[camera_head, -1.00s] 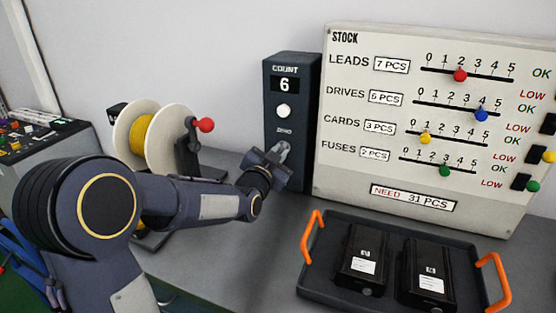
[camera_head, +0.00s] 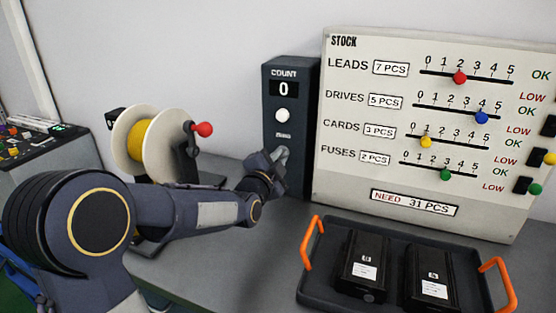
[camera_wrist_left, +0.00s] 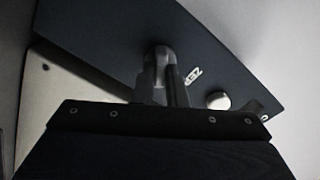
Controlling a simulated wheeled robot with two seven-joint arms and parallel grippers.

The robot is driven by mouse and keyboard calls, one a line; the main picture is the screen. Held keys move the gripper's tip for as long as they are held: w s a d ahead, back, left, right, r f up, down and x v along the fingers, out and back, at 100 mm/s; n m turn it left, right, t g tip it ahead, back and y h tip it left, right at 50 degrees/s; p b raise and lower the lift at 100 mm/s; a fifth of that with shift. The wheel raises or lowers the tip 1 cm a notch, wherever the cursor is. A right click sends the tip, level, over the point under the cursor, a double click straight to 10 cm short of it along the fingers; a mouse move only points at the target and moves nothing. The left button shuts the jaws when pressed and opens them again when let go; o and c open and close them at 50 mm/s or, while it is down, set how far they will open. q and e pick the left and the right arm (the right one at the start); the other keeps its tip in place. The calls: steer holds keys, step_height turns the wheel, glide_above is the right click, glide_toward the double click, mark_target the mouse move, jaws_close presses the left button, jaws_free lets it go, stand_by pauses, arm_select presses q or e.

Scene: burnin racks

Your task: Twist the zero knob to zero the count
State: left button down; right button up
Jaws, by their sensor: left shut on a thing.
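The dark count box (camera_head: 303,130) stands upright against the wall, left of the stock board. Its display (camera_head: 284,89) reads 0, with a round white button (camera_head: 282,116) below it. My left gripper (camera_head: 279,158) is at the lower front of the box, shut on the zero knob. In the left wrist view the grey zero knob (camera_wrist_left: 160,58) sits between the fingers, beside the partly visible ZERO label (camera_wrist_left: 192,76). The white button (camera_wrist_left: 217,100) shows there too. The fingers hide much of the knob in the head view. My right gripper is not in view.
The stock board (camera_head: 420,222) has several coloured sliders and reads NEED 31 PCS. A dark tray with orange handles (camera_head: 307,243) holds two black drives (camera_head: 362,262) in front. A yellow-wound spool with a red-knobbed crank (camera_head: 202,129) stands left, near my forearm.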

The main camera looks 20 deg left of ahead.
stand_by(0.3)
arm_select(q)
steer(key=c, duration=1.5)
jaws_free()
steer(key=shift+o, duration=0.2)
steer(key=s, duration=0.7)
steer(key=shift+s+d, duration=0.25)
steer(key=shift+s, duration=0.15)
steer(key=s+d+f+n+g+h+p, duration=0.1)
steer(key=s+n+g, duration=0.3)
steer(key=s, duration=0.5)
steer(key=s+d+f+n+g+h+p, duration=0.2)
steer(key=s+d+n+g+p, duration=0.2)
steer(key=s, duration=0.6)
steer(key=s+d+f+n+g+h+p, duration=0.1)
steer(key=s+n+g, duration=0.3)
steer(key=s, duration=0.5)
steer(key=shift+s+d+f+n+h+p, duration=0.25)
steer(key=shift+d+f+n+h+p, duration=0.15)
steer(key=shift+d+f+p, duration=0.4)
